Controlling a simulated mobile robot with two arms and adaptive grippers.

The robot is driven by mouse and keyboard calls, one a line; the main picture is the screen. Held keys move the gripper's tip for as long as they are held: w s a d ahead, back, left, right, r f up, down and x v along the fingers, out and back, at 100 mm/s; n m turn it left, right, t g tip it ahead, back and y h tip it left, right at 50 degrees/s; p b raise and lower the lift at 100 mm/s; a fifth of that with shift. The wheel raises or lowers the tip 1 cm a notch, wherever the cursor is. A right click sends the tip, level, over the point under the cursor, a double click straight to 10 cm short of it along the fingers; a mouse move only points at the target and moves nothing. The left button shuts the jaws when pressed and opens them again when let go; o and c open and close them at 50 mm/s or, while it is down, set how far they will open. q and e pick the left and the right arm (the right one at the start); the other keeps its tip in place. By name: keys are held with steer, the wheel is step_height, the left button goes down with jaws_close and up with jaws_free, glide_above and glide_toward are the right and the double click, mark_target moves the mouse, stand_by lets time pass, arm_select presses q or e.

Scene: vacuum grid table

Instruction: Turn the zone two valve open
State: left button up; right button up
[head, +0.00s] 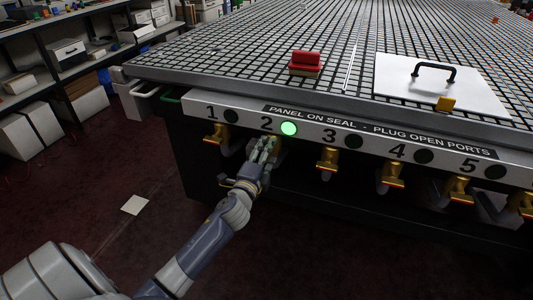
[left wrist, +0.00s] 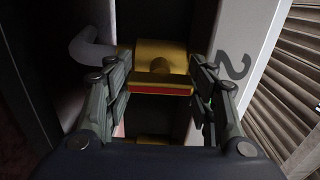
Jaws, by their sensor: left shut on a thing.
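The zone two valve (head: 277,146) is brass and sits below the number 2 on the table's front panel, mostly hidden behind my left gripper (head: 264,146). In the left wrist view the valve body (left wrist: 158,53) shows ahead, with its red-edged brass handle (left wrist: 160,88) lying across the picture. My left gripper (left wrist: 160,75) is shut on the handle, one finger at each end. The round lamp (head: 289,129) beside the 2 glows green. My right gripper is not in view.
Neighbouring brass valves sit at zone one (head: 215,134) and zone three (head: 327,162), with others further right. The lamps by the other numbers are dark. On the grid table (head: 215,62) lie a red block (head: 306,61) and a white panel (head: 405,88) with a black handle.

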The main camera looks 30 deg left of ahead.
arm_select(q)
steer(key=o, duration=1.1)
steer(key=shift+a, duration=0.1)
steer(key=shift+s, duration=0.1)
steer(key=shift+s, duration=0.25)
steer(key=v, duration=1.1)
steer(key=shift+s+d, duration=0.15)
steer(key=shift+d, duration=0.1)
